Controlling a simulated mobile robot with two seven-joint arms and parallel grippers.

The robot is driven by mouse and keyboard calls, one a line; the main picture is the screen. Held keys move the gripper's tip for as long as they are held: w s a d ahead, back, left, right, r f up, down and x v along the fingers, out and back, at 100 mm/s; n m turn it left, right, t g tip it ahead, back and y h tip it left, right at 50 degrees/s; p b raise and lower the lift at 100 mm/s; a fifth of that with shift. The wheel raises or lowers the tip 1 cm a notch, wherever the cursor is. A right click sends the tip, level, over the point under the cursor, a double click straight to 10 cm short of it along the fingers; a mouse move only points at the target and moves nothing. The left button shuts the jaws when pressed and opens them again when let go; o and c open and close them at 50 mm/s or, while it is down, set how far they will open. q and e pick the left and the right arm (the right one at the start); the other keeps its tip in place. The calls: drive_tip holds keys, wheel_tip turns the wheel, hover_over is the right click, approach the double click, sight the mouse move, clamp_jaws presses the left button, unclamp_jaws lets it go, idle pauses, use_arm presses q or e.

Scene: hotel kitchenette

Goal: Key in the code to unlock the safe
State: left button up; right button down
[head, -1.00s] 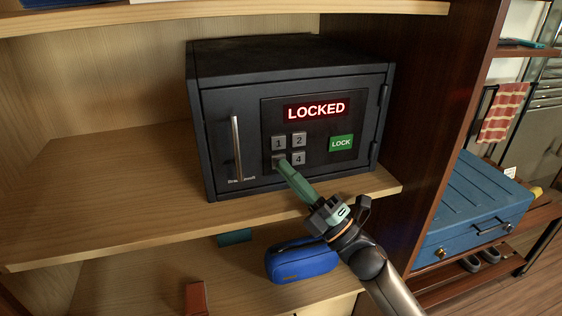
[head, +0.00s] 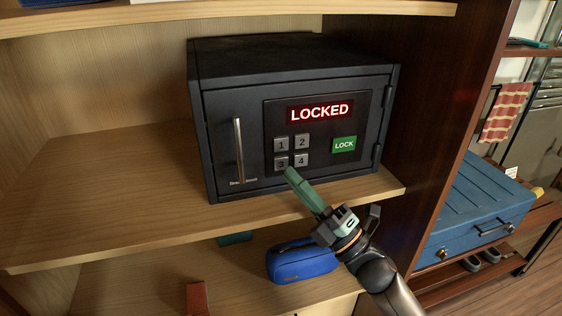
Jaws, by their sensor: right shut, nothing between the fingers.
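The black safe (head: 222,140) stands on the wooden shelf with its door closed. Its red display (head: 320,112) reads LOCKED. The keypad has grey keys 1 (head: 282,144), 2 (head: 302,141), 3 (head: 281,162) and 4 (head: 301,160), with a green LOCK button (head: 344,144) to their right. A vertical silver handle (head: 239,150) is on the door's left. My right gripper (head: 290,173) is shut and empty, its green fingers pointing up at the keypad. The tips show just below keys 3 and 4; I see no contact with a key. My left gripper is not in view.
The shelf (head: 110,190) is clear to the left of the safe. A blue pouch (head: 300,264) lies on the lower shelf, below my right gripper. A dark upright panel (head: 440,130) and a blue case (head: 475,205) are to the right.

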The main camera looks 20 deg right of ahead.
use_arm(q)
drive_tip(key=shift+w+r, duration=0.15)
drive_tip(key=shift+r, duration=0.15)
use_arm(e)
drive_tip(key=s, duration=0.3)
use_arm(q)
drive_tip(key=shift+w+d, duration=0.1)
use_arm(e)
drive_tip(key=shift+s, duration=0.1)
